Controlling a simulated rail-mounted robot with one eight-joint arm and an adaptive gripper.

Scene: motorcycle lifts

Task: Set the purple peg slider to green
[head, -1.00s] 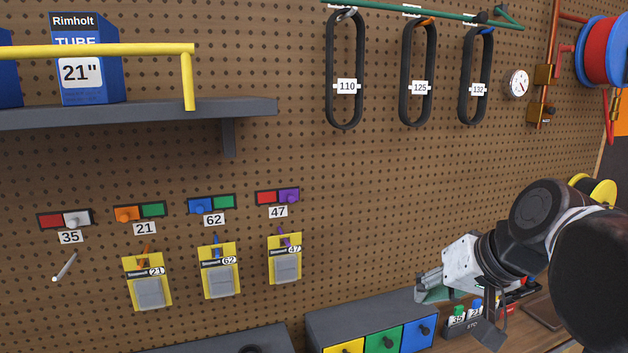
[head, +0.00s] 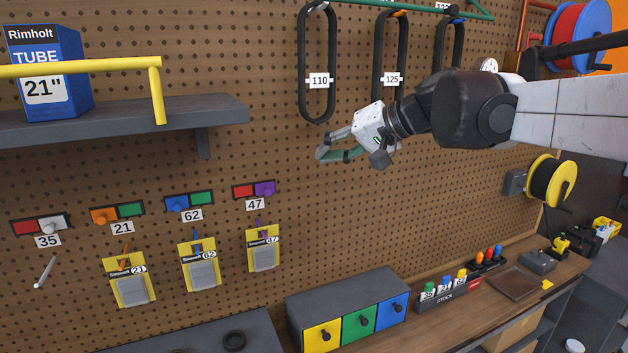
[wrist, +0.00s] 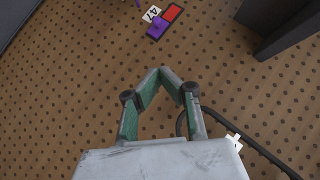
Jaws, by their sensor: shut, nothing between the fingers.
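The purple peg slider (head: 265,188) sits at the right half of its small dark track on the pegboard, above the "47" label (head: 255,204). A red field (head: 243,191) shows at the left half; no green shows on this track. In the wrist view the purple slider (wrist: 157,28) and red field (wrist: 173,12) lie beyond my fingertips, near the top edge. My gripper (head: 322,153) is shut and empty, right of the slider and a little higher in the picture, apart from it. My gripper's green-padded fingers (wrist: 160,74) meet at their tips in the wrist view.
Similar sliders labelled 35, 21 (head: 118,211) and 62 (head: 189,200) sit to the left. Tagged packets (head: 263,255) hang below. Black belts (head: 317,105) hang above and behind my gripper. A grey shelf (head: 120,118) juts out at upper left. Bare pegboard lies between gripper and slider.

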